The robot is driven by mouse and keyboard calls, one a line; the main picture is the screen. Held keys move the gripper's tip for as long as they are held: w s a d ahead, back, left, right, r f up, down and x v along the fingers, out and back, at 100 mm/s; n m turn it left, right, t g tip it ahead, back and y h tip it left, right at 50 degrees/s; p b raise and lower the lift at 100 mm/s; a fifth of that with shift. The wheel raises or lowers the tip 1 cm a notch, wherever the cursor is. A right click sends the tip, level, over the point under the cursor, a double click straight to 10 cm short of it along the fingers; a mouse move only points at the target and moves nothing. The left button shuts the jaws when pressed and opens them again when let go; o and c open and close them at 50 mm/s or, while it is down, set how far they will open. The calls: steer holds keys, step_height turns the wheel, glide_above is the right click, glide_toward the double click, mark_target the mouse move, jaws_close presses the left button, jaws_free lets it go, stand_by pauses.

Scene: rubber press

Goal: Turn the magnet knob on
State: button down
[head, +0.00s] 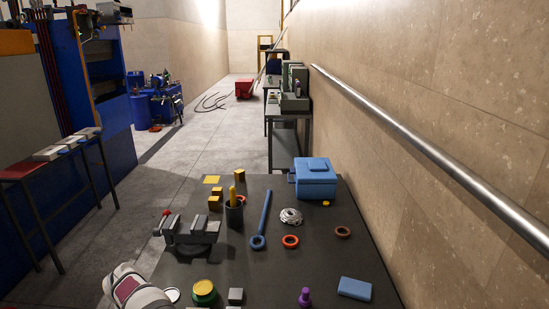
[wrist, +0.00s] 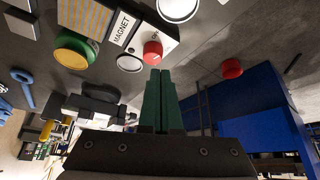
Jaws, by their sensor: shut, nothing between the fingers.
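In the wrist view, a white label reading MAGNET (wrist: 122,26) is on a block at the top centre. I cannot make out the knob or my fingertips in the head view.
A green-and-yellow round pot (head: 204,293) stands near the table's front and also shows in the wrist view (wrist: 75,52). A vise (head: 191,233) is on the table's left side. A blue box (head: 316,180) is at the back right.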

steer(key=f, duration=0.2)
steer(key=w+d+f, duration=0.1)
steer(key=f, duration=0.1)
steer(key=d+f, duration=0.1)
steer(key=f, duration=0.1)
steer(key=shift+w, duration=0.25)
steer(key=shift+w+a, duration=0.15)
stand_by(0.8)
steer(key=shift+s+a, duration=0.35)
steer(key=shift+a, duration=0.2)
